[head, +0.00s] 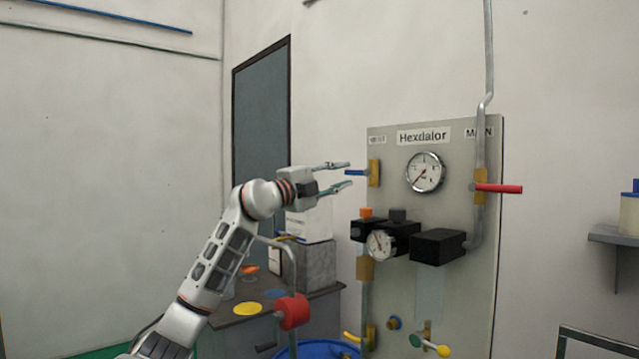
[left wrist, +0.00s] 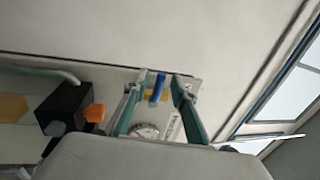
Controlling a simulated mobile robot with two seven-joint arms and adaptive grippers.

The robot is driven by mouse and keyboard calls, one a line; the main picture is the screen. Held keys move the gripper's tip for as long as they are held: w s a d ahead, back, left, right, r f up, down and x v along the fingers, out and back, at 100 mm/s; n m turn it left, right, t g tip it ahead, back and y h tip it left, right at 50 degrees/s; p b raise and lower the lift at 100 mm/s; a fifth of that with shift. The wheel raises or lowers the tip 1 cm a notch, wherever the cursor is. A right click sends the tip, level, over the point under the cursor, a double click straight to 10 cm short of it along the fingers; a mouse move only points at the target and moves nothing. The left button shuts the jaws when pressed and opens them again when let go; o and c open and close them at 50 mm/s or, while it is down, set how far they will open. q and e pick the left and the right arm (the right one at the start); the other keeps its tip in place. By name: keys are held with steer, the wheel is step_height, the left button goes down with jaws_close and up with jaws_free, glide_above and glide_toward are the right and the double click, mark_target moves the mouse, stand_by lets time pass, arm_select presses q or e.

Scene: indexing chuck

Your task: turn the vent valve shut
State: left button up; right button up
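The vent valve is at the upper left of the grey panel, under a small blurred label. Its brass body (head: 374,173) carries a blue lever (head: 356,172) that points level to the left, out past the panel edge. My left gripper (head: 349,174) is open, with one finger above the lever and one below it, and its tips are at the lever's free end. In the left wrist view the blue lever (left wrist: 157,88) shows in the gap between the two fingertips (left wrist: 155,85), seemingly apart from both. My right gripper is in neither view.
The panel (head: 400,295) also holds a large gauge (head: 426,172), a red lever (head: 498,188) on the right pipe, and black blocks with a smaller gauge (head: 381,243) below. A bench (head: 235,335) with boxes stands behind my left arm.

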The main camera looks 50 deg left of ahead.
arm_select(q)
steer(key=v, duration=0.9)
steer(key=shift+s, duration=0.1)
steer(key=shift+s, duration=0.1)
stand_by(0.5)
